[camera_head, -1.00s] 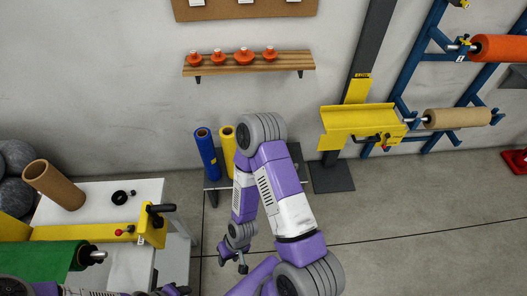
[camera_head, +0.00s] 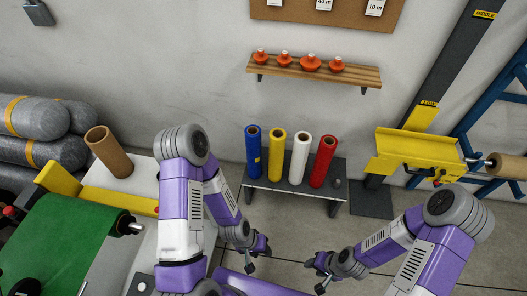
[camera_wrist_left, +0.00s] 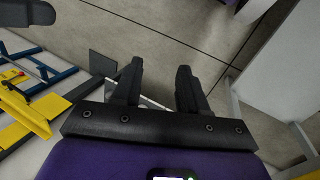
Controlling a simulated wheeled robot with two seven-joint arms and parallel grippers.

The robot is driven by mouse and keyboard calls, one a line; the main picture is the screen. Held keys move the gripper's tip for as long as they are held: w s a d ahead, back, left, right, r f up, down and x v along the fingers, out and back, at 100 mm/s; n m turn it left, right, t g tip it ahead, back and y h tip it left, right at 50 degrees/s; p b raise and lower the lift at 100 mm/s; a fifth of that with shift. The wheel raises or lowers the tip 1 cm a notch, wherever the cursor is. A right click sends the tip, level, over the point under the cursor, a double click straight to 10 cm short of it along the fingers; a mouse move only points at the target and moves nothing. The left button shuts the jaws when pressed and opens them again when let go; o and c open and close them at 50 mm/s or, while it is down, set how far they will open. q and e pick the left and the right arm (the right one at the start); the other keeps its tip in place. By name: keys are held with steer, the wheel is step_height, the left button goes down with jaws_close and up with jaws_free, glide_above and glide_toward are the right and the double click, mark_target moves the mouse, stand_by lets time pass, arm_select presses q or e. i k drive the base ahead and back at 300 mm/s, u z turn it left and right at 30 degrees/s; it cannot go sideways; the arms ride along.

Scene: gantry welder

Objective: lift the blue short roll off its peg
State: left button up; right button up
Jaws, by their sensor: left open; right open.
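The blue short roll (camera_head: 253,152) stands upright at the left end of a row on a low dark stand (camera_head: 295,190) by the wall. Its peg is hidden inside it. Yellow (camera_head: 277,154), white (camera_head: 301,158) and red (camera_head: 323,161) rolls stand to its right. My left gripper (camera_head: 256,258) is open and empty, in front of and below the stand, apart from the blue roll. My right gripper (camera_head: 316,277) is open and empty, further right over the floor.
A wooden shelf (camera_head: 315,70) with several orange items hangs above the rolls. A white table with a green roll (camera_head: 62,245) and a brown tube (camera_head: 108,150) is at left. A yellow trough (camera_head: 418,148) stands at right.

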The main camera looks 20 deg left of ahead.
mark_target(254, 154)
steer(key=i, duration=1.55)
